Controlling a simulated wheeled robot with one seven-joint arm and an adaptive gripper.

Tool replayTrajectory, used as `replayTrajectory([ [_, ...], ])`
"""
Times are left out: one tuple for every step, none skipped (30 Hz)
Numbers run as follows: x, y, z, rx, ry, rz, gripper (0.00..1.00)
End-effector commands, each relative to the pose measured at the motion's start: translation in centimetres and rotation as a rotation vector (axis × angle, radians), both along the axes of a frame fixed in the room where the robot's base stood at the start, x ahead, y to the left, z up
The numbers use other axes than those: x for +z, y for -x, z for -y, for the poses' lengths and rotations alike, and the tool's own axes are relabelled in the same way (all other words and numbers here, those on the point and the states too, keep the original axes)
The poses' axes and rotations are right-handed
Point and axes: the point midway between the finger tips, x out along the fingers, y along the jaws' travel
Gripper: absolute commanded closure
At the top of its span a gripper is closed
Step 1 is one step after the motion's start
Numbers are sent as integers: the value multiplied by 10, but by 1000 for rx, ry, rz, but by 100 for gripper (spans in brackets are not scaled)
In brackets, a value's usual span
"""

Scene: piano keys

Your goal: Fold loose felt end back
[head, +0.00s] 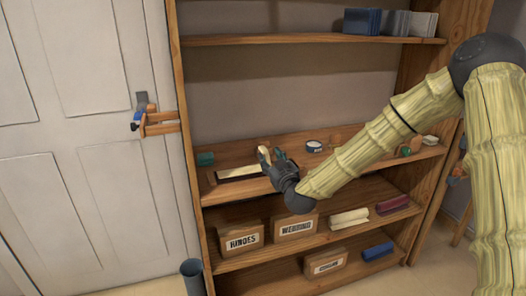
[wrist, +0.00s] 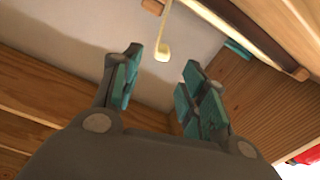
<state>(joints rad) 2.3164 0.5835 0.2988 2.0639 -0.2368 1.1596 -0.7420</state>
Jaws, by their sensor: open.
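My gripper (head: 274,158) is over the middle shelf, its fingers spread and apart. In the wrist view its teal-padded fingers (wrist: 161,66) stand open with nothing clamped between them. A narrow cream strip with a thicker end (wrist: 163,40), which looks like the loose felt end, shows just beyond the gap between the fingertips. In the head view a cream piece (head: 263,154) shows beside the fingers; I cannot tell whether it touches them. A long dark piece with a pale strip (head: 240,172) lies on the shelf left of my gripper. It also shows in the wrist view (wrist: 250,35).
A teal block (head: 205,158) sits at the shelf's left end. A round tin (head: 314,146) and small items lie to the right. Labelled wooden boxes (head: 241,238) and folded cloths (head: 348,218) fill the shelf below. The shelf's left upright (head: 187,150) is close by.

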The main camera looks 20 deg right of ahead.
Motion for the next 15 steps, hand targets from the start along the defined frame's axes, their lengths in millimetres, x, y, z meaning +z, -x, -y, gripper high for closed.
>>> replayTrajectory([
  [0,-8,0,0,0,0,57],
  [1,-13,-1,-1,0,0,57],
  [0,-19,-1,-1,0,0,57],
  [0,-25,-1,0,0,-1,57],
  [-1,-29,-1,0,-1,-2,57],
  [0,-36,-1,-1,-1,0,57],
  [0,-41,-2,0,-1,0,57],
  [0,-46,-2,0,-1,-1,57],
  [-1,-52,-2,0,-1,-2,57],
  [-1,-56,-2,0,-1,-2,57],
  [0,-60,-2,-1,-1,-1,57],
  [0,-65,-2,0,-1,-1,57],
  [-1,-69,-3,1,-1,-2,57],
  [-1,-72,-2,0,-1,-2,57],
  [-1,-76,-3,0,-1,-2,57],
])
